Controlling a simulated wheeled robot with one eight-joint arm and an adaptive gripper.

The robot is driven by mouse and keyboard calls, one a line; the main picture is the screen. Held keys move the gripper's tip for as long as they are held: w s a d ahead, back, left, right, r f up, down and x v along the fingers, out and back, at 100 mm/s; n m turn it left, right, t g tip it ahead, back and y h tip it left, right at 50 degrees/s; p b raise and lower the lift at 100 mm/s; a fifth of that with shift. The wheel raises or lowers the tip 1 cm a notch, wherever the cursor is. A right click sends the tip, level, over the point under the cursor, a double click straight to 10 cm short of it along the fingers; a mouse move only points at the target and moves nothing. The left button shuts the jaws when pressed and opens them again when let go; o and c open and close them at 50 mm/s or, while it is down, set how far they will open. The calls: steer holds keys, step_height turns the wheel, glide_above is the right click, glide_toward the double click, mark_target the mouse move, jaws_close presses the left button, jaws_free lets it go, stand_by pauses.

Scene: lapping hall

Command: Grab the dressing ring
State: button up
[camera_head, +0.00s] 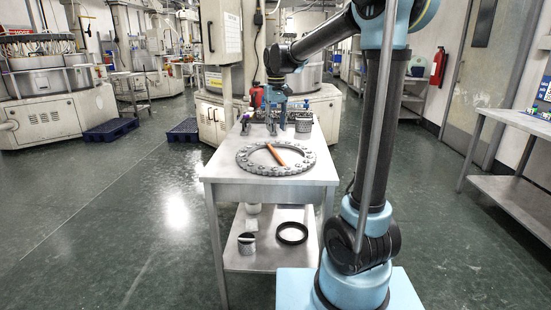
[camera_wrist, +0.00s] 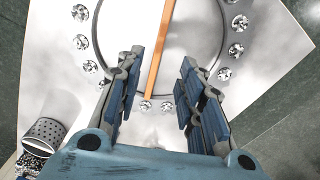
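The dressing ring (camera_head: 276,172), a large flat grey ring with round studs, lies on the table top (camera_head: 222,168). In the wrist view the ring (camera_wrist: 83,42) shows pale with shiny studs, partly hidden by my gripper. An orange bar (camera_head: 277,154) lies across the ring's opening and also shows in the wrist view (camera_wrist: 160,45). My gripper (camera_wrist: 161,62) is open, with its two blue-padded fingers apart and nothing held between them. In the head view my gripper (camera_head: 278,112) hangs near the table's far end, beyond the ring. Its height above the table is hard to tell.
A perforated metal cup (camera_head: 303,123) stands at the table's far right and shows in the wrist view (camera_wrist: 44,132). A red bottle (camera_head: 256,97) is behind the gripper. A black ring (camera_head: 292,233) and a cup (camera_head: 246,244) sit on the lower shelf.

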mark_target(276, 153)
step_height(276, 153, down, 12)
steer(key=shift+w+r, duration=0.15)
jaws_close()
stand_by(0.6)
